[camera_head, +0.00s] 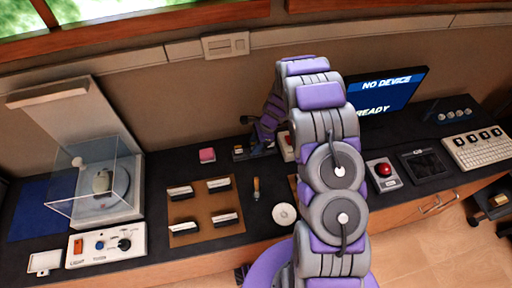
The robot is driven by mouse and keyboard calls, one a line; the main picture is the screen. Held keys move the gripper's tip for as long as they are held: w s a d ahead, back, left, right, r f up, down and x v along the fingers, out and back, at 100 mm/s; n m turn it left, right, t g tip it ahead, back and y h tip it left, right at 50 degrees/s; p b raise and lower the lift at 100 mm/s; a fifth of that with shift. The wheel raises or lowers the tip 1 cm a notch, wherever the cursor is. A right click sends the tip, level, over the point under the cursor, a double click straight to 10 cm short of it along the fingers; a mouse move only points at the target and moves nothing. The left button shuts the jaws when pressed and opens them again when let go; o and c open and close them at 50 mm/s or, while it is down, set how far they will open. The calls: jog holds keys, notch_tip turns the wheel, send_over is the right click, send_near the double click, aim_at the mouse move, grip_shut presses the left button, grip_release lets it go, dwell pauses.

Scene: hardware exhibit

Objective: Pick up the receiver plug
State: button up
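My arm rises from the bottom of the view and bends down behind itself to the dark counter. My gripper (262,140) is low over the back of the counter, small and partly hidden by the arm; I cannot tell if its fingers are open. A small dark block with a pale top (240,153) sits just left of it; whether they touch is unclear.
A brown mat (206,211) holds several black-and-white pieces. A clear case (92,180) and a knob panel (106,244) stand left. A monitor (388,92) reads "NO DEVICE" and "READY". A red button box (384,172) and a keyboard-like panel (476,149) are right. A white disc (284,214) lies near the front.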

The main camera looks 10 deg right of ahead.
aim_at(252, 144)
jog(key=shift+a, duration=0.5)
jog(key=shift+c, duration=2.9)
jog(key=shift+d, duration=0.5)
grip_shut()
jog(key=shift+a+r, duration=0.15)
jog(key=shift+r, duration=0.25)
notch_tip(252, 144, up, 3)
jog(key=shift+r+p, duration=0.1)
jog(key=shift+p, duration=0.5)
jog(key=s+d, duration=0.2)
jog(key=s, duration=0.5)
jog(key=s+d+r+p, duration=0.1)
jog(key=s+d, duration=0.2)
jog(key=s, duration=0.4)
jog(key=shift+s, duration=0.4)
